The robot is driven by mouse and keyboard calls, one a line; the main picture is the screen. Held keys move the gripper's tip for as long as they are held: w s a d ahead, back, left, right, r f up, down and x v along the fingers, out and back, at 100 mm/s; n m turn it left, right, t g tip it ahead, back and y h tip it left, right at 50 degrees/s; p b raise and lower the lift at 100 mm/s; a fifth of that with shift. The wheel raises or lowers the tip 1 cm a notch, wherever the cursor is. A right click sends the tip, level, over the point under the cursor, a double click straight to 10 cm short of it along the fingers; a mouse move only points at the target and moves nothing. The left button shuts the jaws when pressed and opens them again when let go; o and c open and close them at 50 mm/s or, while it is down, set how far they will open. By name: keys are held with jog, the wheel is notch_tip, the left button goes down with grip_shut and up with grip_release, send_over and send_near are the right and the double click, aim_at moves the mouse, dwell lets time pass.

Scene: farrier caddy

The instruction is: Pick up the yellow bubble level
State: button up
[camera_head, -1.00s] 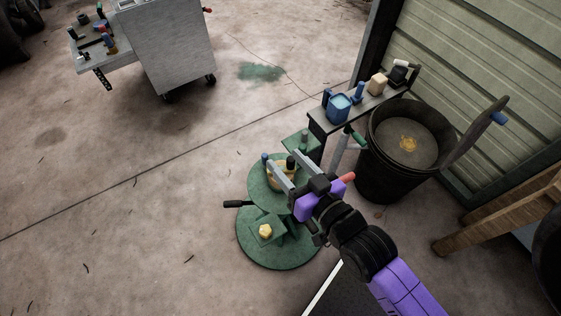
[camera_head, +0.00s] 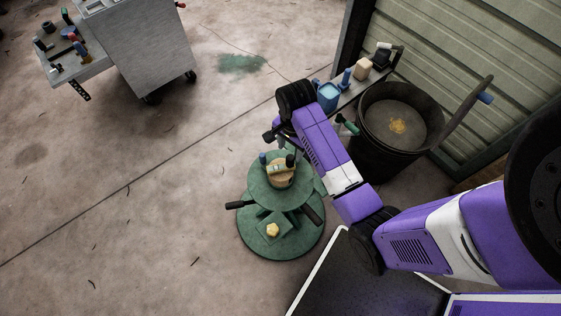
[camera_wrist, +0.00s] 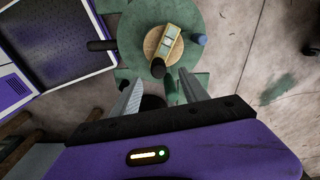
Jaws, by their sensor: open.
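The yellow bubble level (camera_wrist: 168,42) is a small yellow bar with pale vials. It lies on a round tan wooden disc (camera_wrist: 150,43) on the upper green round tier (camera_wrist: 196,18) of the caddy. In the head view the level (camera_head: 275,168) shows small on the same tier. My gripper (camera_wrist: 160,82) is open and empty, with its two grey fingers apart. It points down over the near side of the tier, and the level appears beyond the fingertips in the wrist view. In the head view my arm partly hides the gripper.
A dark upright cylinder (camera_wrist: 158,68) and a blue one (camera_wrist: 198,39) stand close to the level. A dark handle (camera_head: 235,205) juts from the caddy. A yellow piece (camera_head: 272,230) sits on the lower tier.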

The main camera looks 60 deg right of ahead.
aim_at(291, 157)
jog(key=shift+s+a+m, duration=0.2)
jog(key=shift+s+m, duration=0.1)
jog(key=shift+s, duration=0.2)
jog(key=shift+f, duration=0.3)
jog(key=f, duration=0.7)
jog(key=shift+w+d+f, duration=0.1)
jog(key=shift+w+d, duration=0.3)
grip_shut()
